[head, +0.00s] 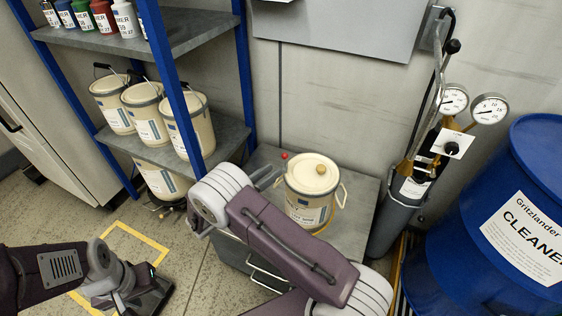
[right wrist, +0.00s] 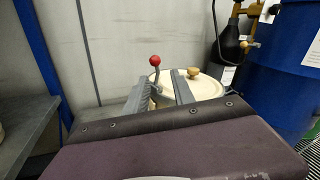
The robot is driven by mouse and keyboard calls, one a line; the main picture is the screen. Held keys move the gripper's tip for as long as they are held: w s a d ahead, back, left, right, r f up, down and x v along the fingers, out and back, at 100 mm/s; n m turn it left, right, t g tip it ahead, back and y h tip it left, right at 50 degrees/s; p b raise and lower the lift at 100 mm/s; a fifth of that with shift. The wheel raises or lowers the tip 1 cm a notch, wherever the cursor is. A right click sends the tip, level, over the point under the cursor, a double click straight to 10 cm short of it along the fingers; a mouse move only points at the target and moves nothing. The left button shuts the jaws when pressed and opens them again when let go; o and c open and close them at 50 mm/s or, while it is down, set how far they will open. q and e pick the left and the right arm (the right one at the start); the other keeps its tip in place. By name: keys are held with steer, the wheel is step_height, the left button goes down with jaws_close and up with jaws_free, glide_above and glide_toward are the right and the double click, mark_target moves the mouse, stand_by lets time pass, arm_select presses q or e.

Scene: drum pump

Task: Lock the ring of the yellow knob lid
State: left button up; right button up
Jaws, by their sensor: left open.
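The cream pail (head: 308,208) stands upright on the grey cabinet top. Its lid (head: 311,176) has a yellow knob (head: 321,169); the lid also shows in the right wrist view (right wrist: 205,86). A lever with a red ball end (head: 284,156) rises at the lid's left side; the ball also shows in the right wrist view (right wrist: 155,62). My right gripper (head: 268,177) is at the pail's left. Its fingers are apart, and the lever shows between them in the wrist view; contact is unclear. My left gripper (head: 152,292) is open and low over the floor, away from the pail.
A shelf with blue posts (head: 180,90) holds several cream pails (head: 150,115) at the left. A gas cylinder (head: 393,212) with gauges stands right of the cabinet (head: 355,205), then a blue drum (head: 455,245). The cabinet top is otherwise bare.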

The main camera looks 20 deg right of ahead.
mark_target(287, 160)
steer(key=b+x, duration=0.2)
steer(key=x, duration=0.6)
steer(key=shift+w+d+f, duration=0.1)
steer(key=shift+w+f, duration=0.1)
steer(key=shift+w, duration=0.05)
